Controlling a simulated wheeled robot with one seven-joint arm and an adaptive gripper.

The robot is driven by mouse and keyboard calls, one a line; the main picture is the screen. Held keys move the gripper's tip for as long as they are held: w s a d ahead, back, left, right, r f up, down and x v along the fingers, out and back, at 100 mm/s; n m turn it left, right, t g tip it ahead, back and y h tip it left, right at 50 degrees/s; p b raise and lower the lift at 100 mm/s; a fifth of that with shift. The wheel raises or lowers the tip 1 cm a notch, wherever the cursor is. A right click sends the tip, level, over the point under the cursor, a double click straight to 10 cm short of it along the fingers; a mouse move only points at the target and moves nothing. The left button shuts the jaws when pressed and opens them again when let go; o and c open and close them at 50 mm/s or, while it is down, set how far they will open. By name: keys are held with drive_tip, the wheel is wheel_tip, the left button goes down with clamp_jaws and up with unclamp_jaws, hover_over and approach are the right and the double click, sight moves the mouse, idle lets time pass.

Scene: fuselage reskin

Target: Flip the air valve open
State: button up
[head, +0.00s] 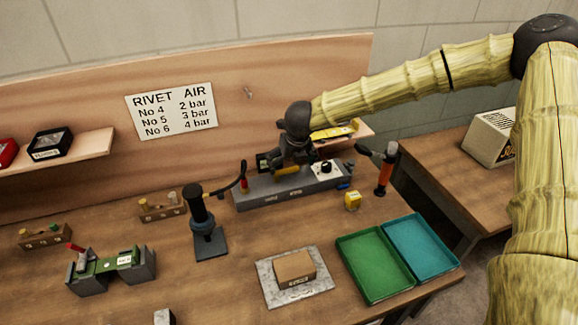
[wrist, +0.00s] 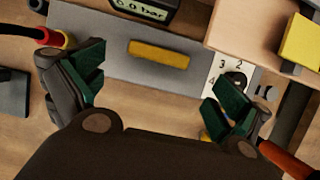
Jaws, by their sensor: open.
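The yellow valve lever (head: 287,171) is on the grey air block (head: 262,192) at the back of the bench. In the wrist view the lever (wrist: 159,55) lies lengthwise along the block (wrist: 95,35), just beyond the space between my fingertips. My gripper (head: 291,164) is over the block and partly hides it in the head view. In the wrist view my gripper (wrist: 160,82) has its green-padded fingers wide apart with nothing between them. A display (wrist: 142,9) reading 0.0 bar stands beside the lever.
A numbered dial (wrist: 235,77) is near my right finger. A red-and-yellow hose fitting (wrist: 55,39) is near my left finger. An orange-handled tool (head: 384,174) stands right of the block. A shelf (head: 355,131) overhangs behind. Green (head: 375,294) and blue (head: 449,262) trays lie in front.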

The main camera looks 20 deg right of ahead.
sight(288, 172)
drive_tip(key=shift+w+f, duration=0.1)
drive_tip(key=shift+f, duration=0.35)
drive_tip(key=shift+p+x, duration=0.45)
drive_tip(key=shift+x, duration=1.1)
drive_tip(key=shift+w+a, duration=0.1)
clamp_jaws()
